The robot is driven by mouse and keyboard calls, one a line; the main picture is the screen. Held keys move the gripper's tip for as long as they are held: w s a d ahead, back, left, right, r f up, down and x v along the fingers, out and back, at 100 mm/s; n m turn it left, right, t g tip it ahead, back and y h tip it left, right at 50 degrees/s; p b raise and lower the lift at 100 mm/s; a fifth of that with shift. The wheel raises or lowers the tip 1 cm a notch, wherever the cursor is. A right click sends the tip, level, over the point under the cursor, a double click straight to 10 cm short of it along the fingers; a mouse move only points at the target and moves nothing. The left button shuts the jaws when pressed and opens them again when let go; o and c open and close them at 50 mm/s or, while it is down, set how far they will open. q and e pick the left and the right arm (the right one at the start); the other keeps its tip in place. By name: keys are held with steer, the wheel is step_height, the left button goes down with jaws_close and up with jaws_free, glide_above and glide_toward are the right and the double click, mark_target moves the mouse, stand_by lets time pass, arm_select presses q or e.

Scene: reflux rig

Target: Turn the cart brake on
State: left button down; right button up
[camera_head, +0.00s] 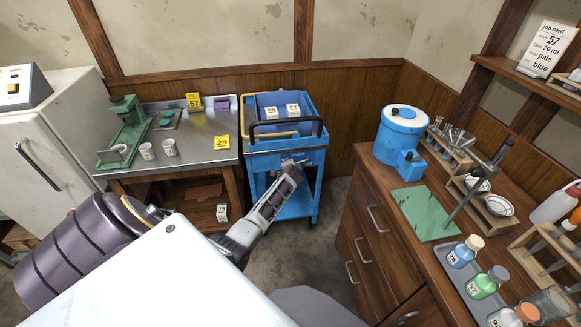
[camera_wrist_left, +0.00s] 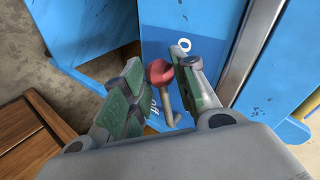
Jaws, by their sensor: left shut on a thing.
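The blue cart (camera_head: 262,158) stands against the back wall, right of the metal-topped bench. My left gripper (camera_head: 293,170) reaches to the cart's front below its black handle. In the left wrist view the brake lever (camera_wrist_left: 160,72) has a red knob and a grey stem. The fingers of my left gripper (camera_wrist_left: 164,75) are closed around the knob. The word "off" shows beside the stem, low and partly hidden. A white "o" of another label shows above, partly covered by a finger. The knob lies between the two labels. My right gripper is not in view.
The bench (camera_head: 222,152) holds a green stand, cups and yellow cards. Two white labelled boxes sit in the cart's top. The wooden counter (camera_head: 350,215) on the right carries a blue vessel (camera_head: 400,135), bottles and racks. Bare floor (camera_head: 325,240) lies between cart and counter.

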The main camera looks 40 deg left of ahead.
arm_select(q)
step_height(320, 180, up, 2)
steer(key=shift+r+m+g+y+p, duration=0.15)
steer(key=shift+m+g+y+p, duration=0.5)
steer(key=shift+m+p, duration=0.2)
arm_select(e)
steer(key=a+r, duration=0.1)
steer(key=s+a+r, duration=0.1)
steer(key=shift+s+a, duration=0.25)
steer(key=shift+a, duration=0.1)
arm_select(q)
steer(key=shift+w, duration=0.1)
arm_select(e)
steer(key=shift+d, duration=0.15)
arm_select(q)
steer(key=c, duration=1.4)
jaws_free()
steer(key=o, duration=0.3)
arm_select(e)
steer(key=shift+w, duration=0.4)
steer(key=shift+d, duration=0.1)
